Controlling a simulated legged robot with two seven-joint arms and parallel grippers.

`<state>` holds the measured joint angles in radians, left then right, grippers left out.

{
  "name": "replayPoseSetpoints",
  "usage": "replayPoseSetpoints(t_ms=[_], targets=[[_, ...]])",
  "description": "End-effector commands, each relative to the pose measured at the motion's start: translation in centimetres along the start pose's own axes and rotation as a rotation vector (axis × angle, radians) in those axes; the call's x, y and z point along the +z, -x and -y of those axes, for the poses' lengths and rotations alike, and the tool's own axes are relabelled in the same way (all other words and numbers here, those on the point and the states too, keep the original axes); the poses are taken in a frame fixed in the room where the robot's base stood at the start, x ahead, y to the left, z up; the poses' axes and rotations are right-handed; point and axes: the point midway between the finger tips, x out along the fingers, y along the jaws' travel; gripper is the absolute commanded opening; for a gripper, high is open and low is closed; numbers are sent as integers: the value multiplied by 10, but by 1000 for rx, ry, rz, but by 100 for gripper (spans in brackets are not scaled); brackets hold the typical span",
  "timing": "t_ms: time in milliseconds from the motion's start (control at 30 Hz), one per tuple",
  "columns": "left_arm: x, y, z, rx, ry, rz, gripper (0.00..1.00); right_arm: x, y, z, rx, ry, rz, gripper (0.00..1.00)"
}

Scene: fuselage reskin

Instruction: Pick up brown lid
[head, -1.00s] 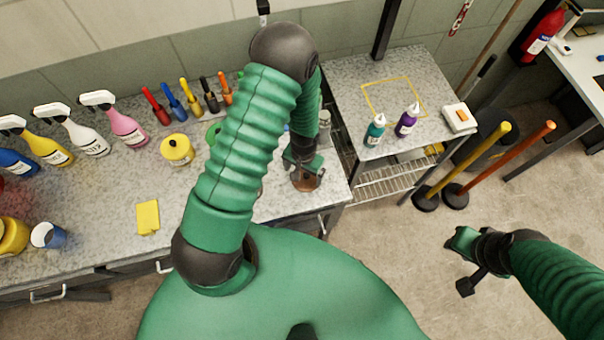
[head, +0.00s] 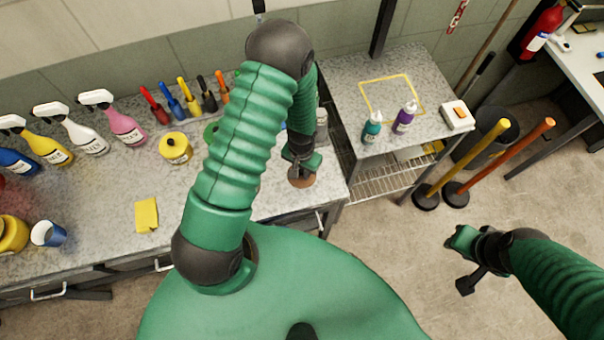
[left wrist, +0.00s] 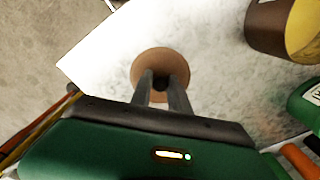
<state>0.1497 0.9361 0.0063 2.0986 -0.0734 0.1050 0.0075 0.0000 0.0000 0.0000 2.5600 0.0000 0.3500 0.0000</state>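The brown lid (head: 302,181) is a small round disc near the right front corner of the speckled counter. In the left wrist view the lid (left wrist: 141,69) shows from above, with a dark knob at its middle. My left gripper (left wrist: 160,80) points down over it. In the head view my left gripper (head: 301,166) partly covers the lid. The lid seems to rest on the counter.
A yellow pot (head: 175,148), spray bottles (head: 85,135) and a yellow cloth (head: 147,215) are on the counter (head: 105,200). A side table (head: 345,85) at right holds a teal bottle (head: 372,128) and a purple bottle (head: 404,118). A brown container (left wrist: 266,27) stands near the lid.

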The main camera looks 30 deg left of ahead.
Motion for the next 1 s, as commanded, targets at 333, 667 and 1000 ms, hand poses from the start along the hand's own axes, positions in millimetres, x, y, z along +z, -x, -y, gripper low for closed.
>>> replayPoseSetpoints(t_ms=[333,667,1000], targets=[[4,-3,-3,4,-3,10,0,1,-2,0,0,0,0,32],[1,28,-2,3,-2,0,0,3,-14,0,0,0,0,32],[68,38,-30,3,-6,3,0,8,-36,0,0,0,0,32]])
